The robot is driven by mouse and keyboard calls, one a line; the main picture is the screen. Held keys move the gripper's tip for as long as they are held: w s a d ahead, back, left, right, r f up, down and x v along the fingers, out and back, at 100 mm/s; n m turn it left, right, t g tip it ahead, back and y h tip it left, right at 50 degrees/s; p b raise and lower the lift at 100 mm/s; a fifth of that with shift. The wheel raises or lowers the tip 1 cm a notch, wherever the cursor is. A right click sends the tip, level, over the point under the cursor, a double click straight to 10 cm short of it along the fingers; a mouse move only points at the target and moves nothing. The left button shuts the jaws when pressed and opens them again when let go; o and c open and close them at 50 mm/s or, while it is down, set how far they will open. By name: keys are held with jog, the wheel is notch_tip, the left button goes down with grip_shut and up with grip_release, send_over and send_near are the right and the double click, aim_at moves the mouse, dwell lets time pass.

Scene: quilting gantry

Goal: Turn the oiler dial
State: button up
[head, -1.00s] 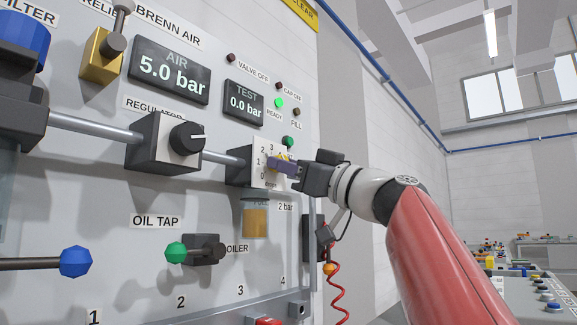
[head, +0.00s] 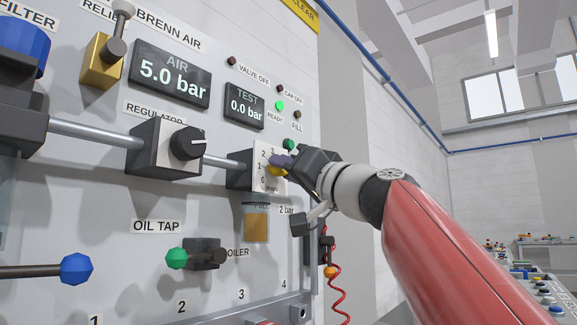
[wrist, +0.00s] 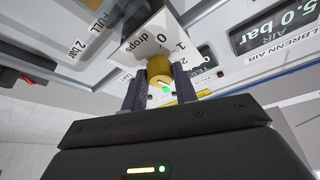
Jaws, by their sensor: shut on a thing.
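The oiler dial (head: 277,171) is a small yellow knob on a white plate marked 0 to 3, on the dark oiler block at the right end of the pipe. My gripper (head: 282,163) reaches it from the right and is shut on it, with fingers on opposite sides. In the wrist view the dial (wrist: 158,68) sits between the two dark fingers of my gripper (wrist: 158,76), below the word "drops". The fingers hide part of the dial in the head view. I cannot tell which number it points to.
An oil bowl (head: 256,222) hangs under the block. The black regulator knob (head: 187,143) is to the left, the green oil tap handle (head: 177,258) below. A red coiled hose (head: 338,290) hangs at the panel's right edge. A green light (head: 280,105) is lit by READY.

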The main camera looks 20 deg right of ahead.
jog(key=shift+r+m+h, duration=0.1)
jog(key=shift+m+h, duration=0.2)
jog(key=shift+m, duration=0.5)
jog(key=o, duration=1)
jog(key=shift+c, duration=0.2)
jog(key=b+v, duration=0.2)
jog(key=v, duration=0.6)
